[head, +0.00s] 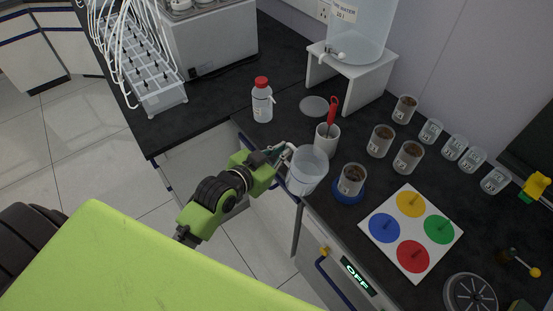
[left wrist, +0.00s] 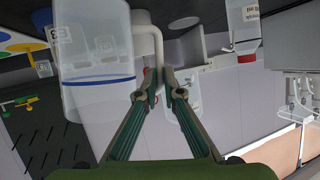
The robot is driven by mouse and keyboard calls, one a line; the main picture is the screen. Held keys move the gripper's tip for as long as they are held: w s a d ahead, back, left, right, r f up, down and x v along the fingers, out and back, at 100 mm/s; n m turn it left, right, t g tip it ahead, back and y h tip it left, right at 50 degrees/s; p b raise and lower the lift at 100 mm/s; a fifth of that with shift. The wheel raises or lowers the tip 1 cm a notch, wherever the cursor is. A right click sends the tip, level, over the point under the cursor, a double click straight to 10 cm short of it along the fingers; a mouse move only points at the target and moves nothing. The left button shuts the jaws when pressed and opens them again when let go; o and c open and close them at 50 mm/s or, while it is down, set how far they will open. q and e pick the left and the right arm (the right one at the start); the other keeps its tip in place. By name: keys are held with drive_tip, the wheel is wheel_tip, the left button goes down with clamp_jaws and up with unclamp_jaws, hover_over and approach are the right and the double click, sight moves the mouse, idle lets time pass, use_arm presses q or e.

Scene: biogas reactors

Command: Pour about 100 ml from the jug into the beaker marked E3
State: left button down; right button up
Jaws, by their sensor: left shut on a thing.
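The jug (head: 307,168) is a translucent vessel with a white handle, at the counter's front edge. My left gripper (head: 279,153) is shut on its handle, which shows between the fingers in the left wrist view (left wrist: 161,84). There the jug (left wrist: 95,45) has a blue line around it. I cannot tell the liquid level or whether the jug touches the counter. Several clear beakers stand in the head view; the labels are too small to read surely, so I cannot tell which is E3. Small clear beakers (head: 454,147) stand in a row at the right. My right gripper is out of view.
A beaker of brown matter (head: 352,181) stands on a blue disc just right of the jug. More brown-filled beakers (head: 381,141) stand behind it. A white cup (head: 326,141) with a red-handled tool, a red-capped bottle (head: 262,103) and a four-colour board (head: 411,229) are nearby.

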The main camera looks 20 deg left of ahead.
use_arm(q)
drive_tip(key=w+d+r+n+y+p, duration=0.2)
drive_tip(key=w+d+r+y+p, duration=0.15)
drive_tip(key=w+r, duration=0.45)
drive_tip(key=d+m+y+b, duration=0.1)
drive_tip(key=m+b, duration=0.1)
drive_tip(key=s+d+m+t+y+b, duration=0.1)
drive_tip(key=d+b, duration=0.1)
drive_tip(key=s+d+m+y+b, duration=0.1)
drive_tip(key=m+b, duration=0.1)
drive_tip(key=shift+s+d+f+m, duration=0.2)
drive_tip(key=shift+d+f+m, duration=0.1)
drive_tip(key=shift+d, duration=0.1)
idle(0.4)
idle(0.5)
drive_tip(key=shift+d, duration=0.1)
drive_tip(key=shift+s+d+r+t+y, duration=0.15)
drive_tip(key=shift+d+t+y, duration=0.05)
drive_tip(key=shift+t+y, duration=0.1)
drive_tip(key=shift+r+m+p, duration=0.1)
drive_tip(key=shift+m+p, duration=0.25)
drive_tip(key=shift+m, duration=0.05)
